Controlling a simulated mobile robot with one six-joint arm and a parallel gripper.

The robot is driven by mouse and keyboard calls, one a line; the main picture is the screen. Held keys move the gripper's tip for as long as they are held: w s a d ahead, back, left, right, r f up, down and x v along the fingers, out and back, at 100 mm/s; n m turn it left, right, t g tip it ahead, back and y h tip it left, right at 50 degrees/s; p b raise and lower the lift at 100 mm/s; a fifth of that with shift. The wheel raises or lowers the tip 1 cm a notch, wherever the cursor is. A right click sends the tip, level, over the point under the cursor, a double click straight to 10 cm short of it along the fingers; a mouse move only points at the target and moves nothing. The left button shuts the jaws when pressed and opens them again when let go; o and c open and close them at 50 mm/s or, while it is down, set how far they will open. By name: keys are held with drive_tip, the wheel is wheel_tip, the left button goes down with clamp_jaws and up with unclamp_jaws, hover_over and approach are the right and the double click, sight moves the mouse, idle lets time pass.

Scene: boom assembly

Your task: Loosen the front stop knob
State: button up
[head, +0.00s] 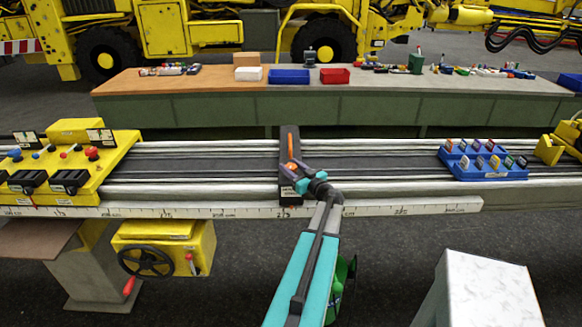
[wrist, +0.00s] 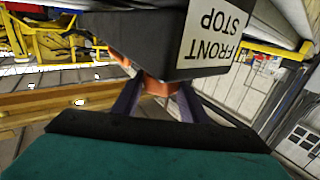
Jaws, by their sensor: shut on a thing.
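The front stop (head: 288,150) is a dark block with an orange strip on top, set across the rail in the middle of the head view. In the wrist view its dark body (wrist: 150,38) carries a white label (wrist: 215,32) reading "FRONT STOP", upside down. The orange-copper front stop knob (wrist: 160,86) sits below the block. My gripper (wrist: 157,94) is shut on this knob, with one dark finger on each side. The knob's upper part is hidden by the block.
The rail has a white ruler (head: 420,207) along its near edge. A yellow control panel (head: 118,150) stands at the left, and a blue tray of labelled pieces (head: 487,173) lies at the right. A handwheel (head: 146,262) hangs below left. A workbench (head: 200,84) stands behind.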

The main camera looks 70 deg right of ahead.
drive_tip(key=o, duration=1)
drive_tip(key=shift+o, duration=0.2)
drive_tip(key=b+v, duration=0.4)
drive_tip(key=v, duration=0.9)
drive_tip(key=shift+s+a, duration=0.25)
drive_tip(key=shift+s, duration=0.1)
drive_tip(key=shift+s, duration=0.1)
